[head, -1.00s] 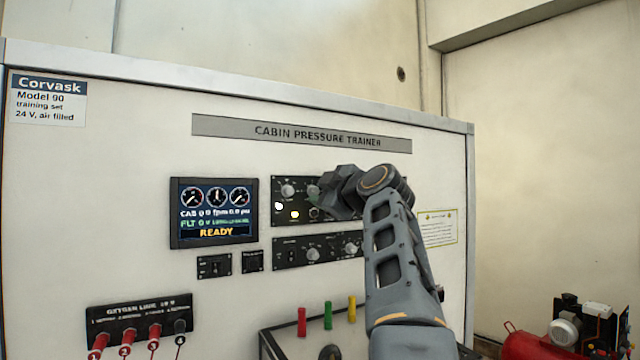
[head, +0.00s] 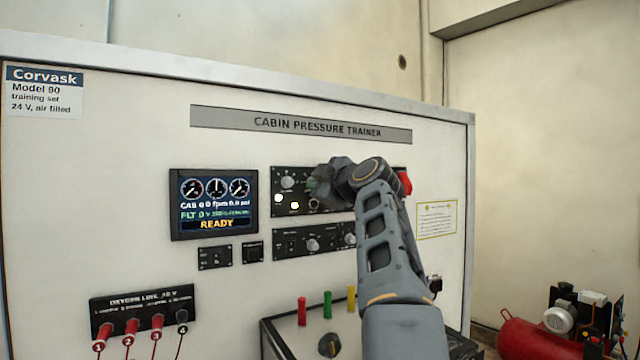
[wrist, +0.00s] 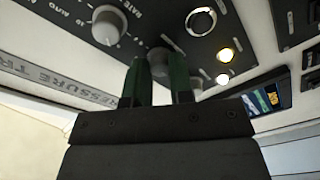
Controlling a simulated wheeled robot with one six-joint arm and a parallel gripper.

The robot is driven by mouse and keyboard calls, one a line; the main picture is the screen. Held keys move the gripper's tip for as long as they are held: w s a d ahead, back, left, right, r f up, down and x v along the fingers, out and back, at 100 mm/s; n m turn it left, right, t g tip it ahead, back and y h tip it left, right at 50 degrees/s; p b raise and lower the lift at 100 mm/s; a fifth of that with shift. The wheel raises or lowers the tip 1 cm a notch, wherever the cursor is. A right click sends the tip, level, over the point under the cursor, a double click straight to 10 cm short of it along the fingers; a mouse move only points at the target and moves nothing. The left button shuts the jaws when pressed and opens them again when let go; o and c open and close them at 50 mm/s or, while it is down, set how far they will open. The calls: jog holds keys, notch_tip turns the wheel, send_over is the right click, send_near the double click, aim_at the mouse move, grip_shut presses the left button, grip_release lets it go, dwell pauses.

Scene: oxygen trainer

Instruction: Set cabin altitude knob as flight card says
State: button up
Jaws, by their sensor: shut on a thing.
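My gripper (wrist: 166,78) is at the upper black control panel. In the wrist view its two green fingers are shut on a dark round knob (wrist: 160,58), which shows only in part between them. The knob's label and pointer cannot be read. In the head view my gripper (head: 318,188) covers that part of the upper panel (head: 275,174). A grey knob (head: 287,182) sits just left of it. In the wrist view a larger grey knob (wrist: 109,25) stands beside the fingers, with AUTO and RATE lettering near it. A yellow-edged sheet (head: 437,220) is on the right; its text is too small to read.
A display (head: 214,204) reads READY. Two lit lamps (head: 294,205) are left of my gripper. A lower knob panel (head: 290,245), the oxygen hose panel (head: 140,305) and red, green and yellow posts (head: 328,304) are below. A red switch (head: 404,182) is behind my arm.

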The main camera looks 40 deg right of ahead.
grip_shut()
jog(key=shift+m, duration=0.3)
jog(key=shift+a+m+h+b, duration=0.1)
jog(key=shift+m+h+b, duration=0.45)
jog(key=shift+m, duration=8.25)
jog(key=shift+f+m, duration=0.1)
jog(key=shift+m, duration=0.2)
